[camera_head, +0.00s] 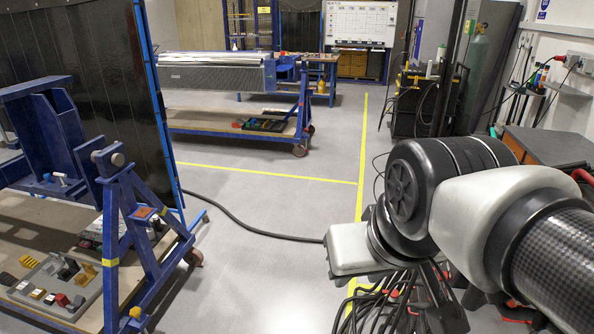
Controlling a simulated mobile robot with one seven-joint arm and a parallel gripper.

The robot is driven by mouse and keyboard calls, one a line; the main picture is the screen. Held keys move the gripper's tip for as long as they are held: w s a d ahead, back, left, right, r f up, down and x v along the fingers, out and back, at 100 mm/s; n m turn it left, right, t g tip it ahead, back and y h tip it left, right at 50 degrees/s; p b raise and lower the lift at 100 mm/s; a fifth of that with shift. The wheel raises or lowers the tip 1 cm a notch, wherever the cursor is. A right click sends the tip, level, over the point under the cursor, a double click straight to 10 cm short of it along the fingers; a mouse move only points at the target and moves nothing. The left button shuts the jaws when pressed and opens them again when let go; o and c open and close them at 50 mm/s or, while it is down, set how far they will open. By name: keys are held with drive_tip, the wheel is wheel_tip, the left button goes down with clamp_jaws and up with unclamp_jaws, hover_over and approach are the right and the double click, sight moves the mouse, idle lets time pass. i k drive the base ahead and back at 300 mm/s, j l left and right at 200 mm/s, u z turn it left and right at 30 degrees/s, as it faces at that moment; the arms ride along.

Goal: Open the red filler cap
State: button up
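I cannot make out a red filler cap with certainty. A small red piece (62,299) sits among black, orange and yellow pieces on a grey tray (88,292) at the lower left; it is too small to tell what it is. My arm comes in from the right and bends down at the lower middle right. Dark parts (441,300) at its end may belong to my gripper, but its fingers are not clear against the cables behind. I see nothing held.
A blue jig frame (130,240) on a wooden-decked base stands at the left, beside a black panel (105,75). Another blue-framed cart (235,125) stands further back. A black cable (245,228) crosses the floor. Grey floor is open in the middle, with yellow lines.

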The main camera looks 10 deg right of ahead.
sight(395, 295)
drive_tip(key=i, duration=1.6)
drive_tip(key=i+j+z, duration=0.1)
drive_tip(key=i, duration=1.45)
drive_tip(key=z, duration=0.4)
drive_tip(key=i+z, duration=0.15)
drive_tip(key=z, duration=0.25)
drive_tip(key=j+z, duration=0.1)
drive_tip(key=z, duration=0.3)
drive_tip(key=i+j+z, duration=0.1)
drive_tip(key=z, duration=2.85)
